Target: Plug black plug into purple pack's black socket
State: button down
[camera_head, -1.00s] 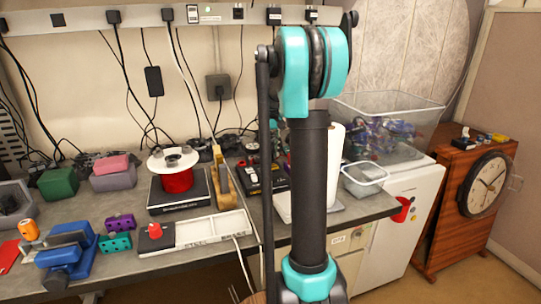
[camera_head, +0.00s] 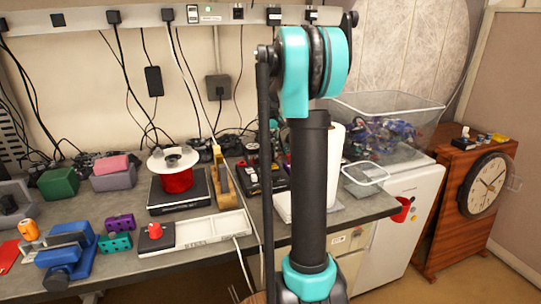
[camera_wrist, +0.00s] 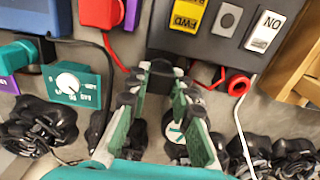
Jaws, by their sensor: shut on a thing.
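In the head view a purple pack (camera_head: 120,222) lies on the bench at the left, just behind a teal pack (camera_head: 115,242). Its socket is too small to make out. In the wrist view a purple piece (camera_wrist: 7,86) shows at the left edge, beside a teal box with a white dial (camera_wrist: 80,85); I cannot tell whether it is the same pack. My gripper (camera_wrist: 162,85) has green-padded fingers shut on a dark thing, likely the black plug (camera_wrist: 160,78), mostly hidden between the tips. In the head view the gripper is hidden.
Black tangled items (camera_wrist: 40,125) lie around. In the head view a blue vise (camera_head: 68,255), red spool (camera_head: 175,180) and white tray (camera_head: 212,228) occupy the bench.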

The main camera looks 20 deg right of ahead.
jog(key=shift+r, duration=1.2)
dwell(0.6)
